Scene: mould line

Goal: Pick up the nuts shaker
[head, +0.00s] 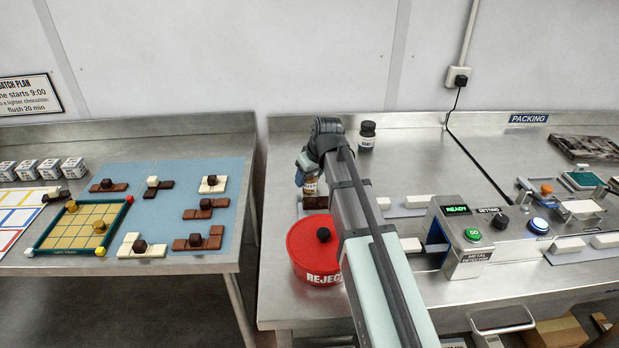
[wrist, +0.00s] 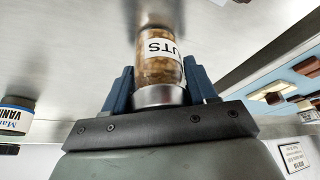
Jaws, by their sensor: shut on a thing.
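The nuts shaker (head: 310,187) is a small brown jar with a white label, at the back left of the right-hand bench. In the wrist view the shaker (wrist: 160,70) has a silvery cap and a label reading "UTS", part of the word cut off by its curve. My gripper (head: 306,170) has its blue fingers on either side of the shaker's cap end; in the wrist view the gripper (wrist: 162,88) is shut on it. I cannot tell for sure whether its base touches the bench.
A red reject tub (head: 305,262) with a dark knob stands just in front of the shaker. A dark jar (head: 367,135) stands behind to the right. The metal detector box (head: 468,235) is to the right. A gap separates the left bench (head: 215,130), holding chocolates.

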